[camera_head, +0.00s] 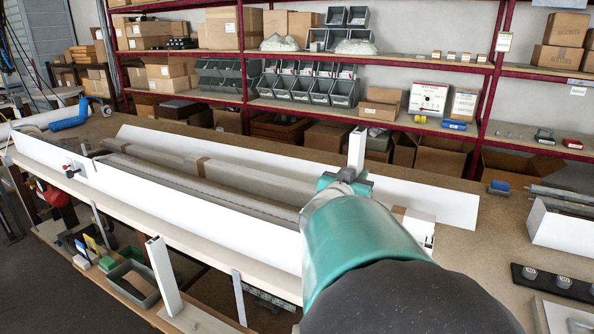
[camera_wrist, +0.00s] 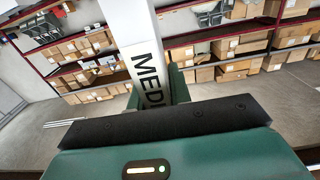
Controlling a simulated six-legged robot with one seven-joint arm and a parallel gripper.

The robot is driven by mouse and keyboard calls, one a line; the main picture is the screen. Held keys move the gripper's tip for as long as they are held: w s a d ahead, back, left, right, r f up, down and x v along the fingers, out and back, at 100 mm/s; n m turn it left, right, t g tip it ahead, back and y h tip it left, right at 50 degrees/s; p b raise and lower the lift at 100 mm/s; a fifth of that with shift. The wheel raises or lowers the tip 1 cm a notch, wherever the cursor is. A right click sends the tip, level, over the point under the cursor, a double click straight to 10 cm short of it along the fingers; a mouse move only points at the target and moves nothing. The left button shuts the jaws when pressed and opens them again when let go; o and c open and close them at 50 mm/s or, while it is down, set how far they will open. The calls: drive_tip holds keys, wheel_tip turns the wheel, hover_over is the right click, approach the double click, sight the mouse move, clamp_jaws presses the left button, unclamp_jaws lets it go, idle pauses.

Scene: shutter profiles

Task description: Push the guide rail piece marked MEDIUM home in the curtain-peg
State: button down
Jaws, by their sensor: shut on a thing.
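A white guide rail piece (camera_head: 356,150) stands upright in my gripper (camera_head: 344,180), above the workbench. In the wrist view the guide rail piece (camera_wrist: 143,45) carries black letters reading "MED", the rest hidden behind the gripper's dark edge. My gripper is shut on it; the fingertips are mostly hidden by my own teal arm. The long white shutter box (camera_head: 200,205) lies open on the bench, with grey profiles inside and its right end partly behind my arm. I cannot make out which part is the curtain-peg.
Another white upright profile (camera_head: 165,275) stands on a lower shelf at the front left. A black rack with several round pieces (camera_head: 563,281) and a white box (camera_head: 562,228) lie at the right. Red shelving (camera_head: 244,60) with bins stands behind. Bare bench shows at right.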

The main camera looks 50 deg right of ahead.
drive_tip(key=shift+f, duration=0.9)
drive_tip(key=c, duration=1.2)
unclamp_jaws()
drive_tip(key=shift+a, duration=0.1)
